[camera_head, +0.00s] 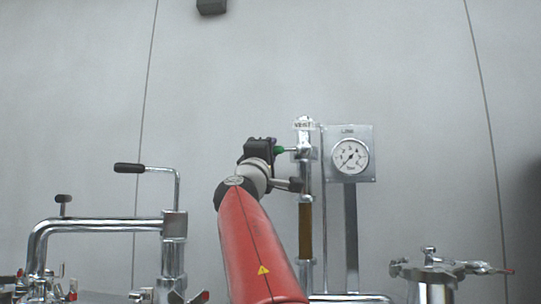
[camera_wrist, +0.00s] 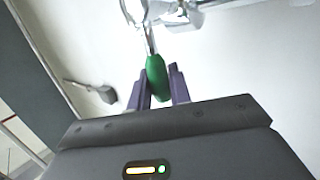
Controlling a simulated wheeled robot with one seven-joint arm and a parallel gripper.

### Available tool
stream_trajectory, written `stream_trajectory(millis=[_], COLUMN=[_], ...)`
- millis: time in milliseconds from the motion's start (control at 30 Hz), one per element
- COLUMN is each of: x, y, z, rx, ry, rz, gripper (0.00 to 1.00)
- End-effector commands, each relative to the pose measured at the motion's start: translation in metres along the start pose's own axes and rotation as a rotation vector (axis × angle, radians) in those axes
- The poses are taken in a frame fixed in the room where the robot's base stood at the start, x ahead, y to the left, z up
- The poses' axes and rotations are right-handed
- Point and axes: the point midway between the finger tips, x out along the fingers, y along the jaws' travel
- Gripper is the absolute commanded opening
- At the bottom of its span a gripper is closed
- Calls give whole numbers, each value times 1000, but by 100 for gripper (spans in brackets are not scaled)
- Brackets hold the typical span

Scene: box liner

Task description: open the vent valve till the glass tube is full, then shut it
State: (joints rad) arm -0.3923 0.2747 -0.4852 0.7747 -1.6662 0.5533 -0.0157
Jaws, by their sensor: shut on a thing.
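The vent valve's green handle (camera_wrist: 157,76) sits between the two fingers of my gripper (camera_wrist: 159,88) in the wrist view. My gripper is shut on it. In the head view the green handle (camera_head: 280,150) points left from the top of a chrome pipe, beside my gripper (camera_head: 272,149). The glass tube (camera_head: 305,231) is upright lower on that pipe. It looks brown along its visible length, and I see no clear liquid line. The valve body (camera_wrist: 150,10) is partly cut off in the wrist view.
A round dial gauge (camera_head: 350,156) is on a metal plate just right of the pipe. A bent chrome pipe with a black-handled lever (camera_head: 130,168) stands at left. A clamped metal vessel (camera_head: 436,270) stands at lower right. The wall behind is plain.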

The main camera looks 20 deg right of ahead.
Motion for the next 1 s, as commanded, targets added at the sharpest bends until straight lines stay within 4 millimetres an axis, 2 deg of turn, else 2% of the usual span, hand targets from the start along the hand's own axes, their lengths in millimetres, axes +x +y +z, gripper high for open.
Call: stream_trajectory(millis=[200,233,367,633,733,1000], x=[0,0,0,0,-6,-48], y=[-1,-1,-1,-1,-2,-6], z=[0,0,0,0,0,0], rx=[-1,-1,-1,0,2,5], ry=[-1,-1,-1,-1,-1,1], rz=[-3,-3,-3,-2,-2,-3], gripper=[0,22,39,40,40,40])
